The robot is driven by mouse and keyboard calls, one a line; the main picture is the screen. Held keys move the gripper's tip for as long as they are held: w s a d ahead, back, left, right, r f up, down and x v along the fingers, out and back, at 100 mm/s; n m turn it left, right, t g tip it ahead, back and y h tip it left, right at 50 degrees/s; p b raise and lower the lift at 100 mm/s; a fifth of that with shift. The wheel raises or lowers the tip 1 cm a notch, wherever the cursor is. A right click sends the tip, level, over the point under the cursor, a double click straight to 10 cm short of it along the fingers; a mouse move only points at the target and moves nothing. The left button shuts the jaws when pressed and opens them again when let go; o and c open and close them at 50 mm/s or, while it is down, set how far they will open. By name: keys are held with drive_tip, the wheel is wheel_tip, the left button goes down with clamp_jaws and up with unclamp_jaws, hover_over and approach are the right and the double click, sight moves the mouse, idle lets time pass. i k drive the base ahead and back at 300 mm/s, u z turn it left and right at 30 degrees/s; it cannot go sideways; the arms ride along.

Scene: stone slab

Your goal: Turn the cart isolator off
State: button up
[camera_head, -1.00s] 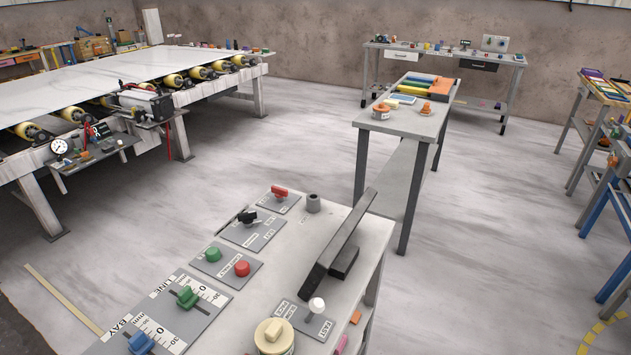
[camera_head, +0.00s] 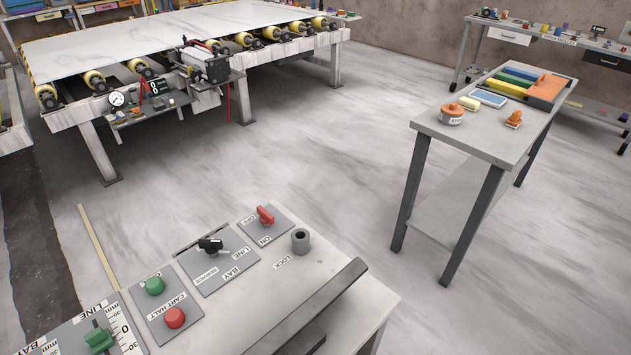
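The control console (camera_head: 225,340) stands in the lower left of the head view. Near its far edge is a red rotary knob (camera_head: 265,215) on a grey plate marked OFF and ON, which looks like the isolator. Which label the knob points to is hard to tell. A grey hollow cylinder (camera_head: 300,241) labelled LOCK stands just right of that plate. My gripper is not in view, and nothing touches the red knob.
A black BAY/LINE selector (camera_head: 210,246), a green button (camera_head: 155,286), a red CART HALT button (camera_head: 175,318) and a green slider (camera_head: 99,340) sit nearby. A dark bar (camera_head: 318,300) crosses the console's right side. A side table (camera_head: 460,140) stands right; floor between is clear.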

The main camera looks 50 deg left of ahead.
sight(266, 218)
drive_tip(key=i, duration=0.45)
drive_tip(key=u, duration=3.3)
drive_tip(key=i, duration=0.5)
drive_tip(key=z, duration=0.05)
